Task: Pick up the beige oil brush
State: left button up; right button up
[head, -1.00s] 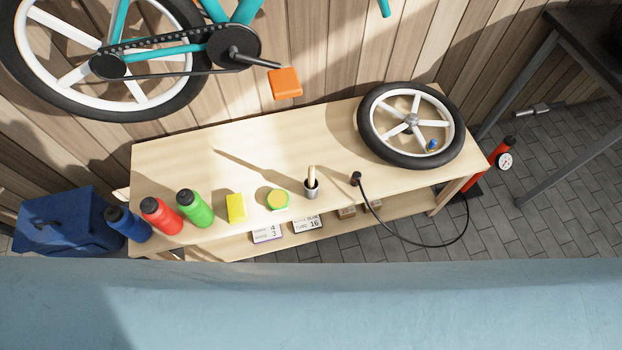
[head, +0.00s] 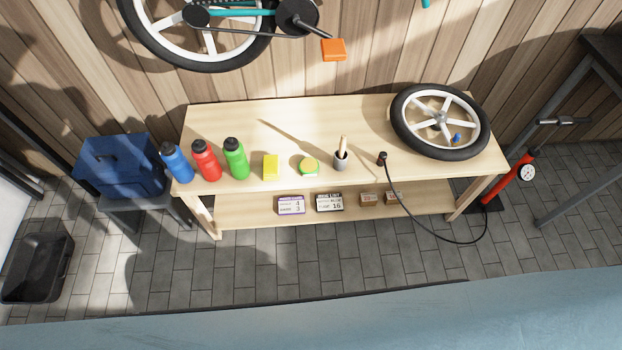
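The beige oil brush (head: 343,146) stands upright in a small grey cup (head: 341,161) near the front edge of the workbench (head: 300,119), right of its middle. Only the brush's beige handle shows above the cup; its lower end is hidden inside. Neither of my grippers is in the head view.
On the bench stand blue (head: 177,163), red (head: 206,161) and green (head: 236,159) bottles, a yellow block (head: 271,167), a round yellow-green tin (head: 309,166), a hose end (head: 382,158) and a wheel (head: 398,130). A bicycle hangs above. Grey floor (head: 290,258) before the bench is clear.

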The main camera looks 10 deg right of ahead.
aim_at(343, 140)
jog(key=u, duration=0.3)
jog(key=k, duration=0.45)
jog(key=z, duration=0.9)
jog(key=i, duration=0.85)
jog(key=z, duration=0.3)
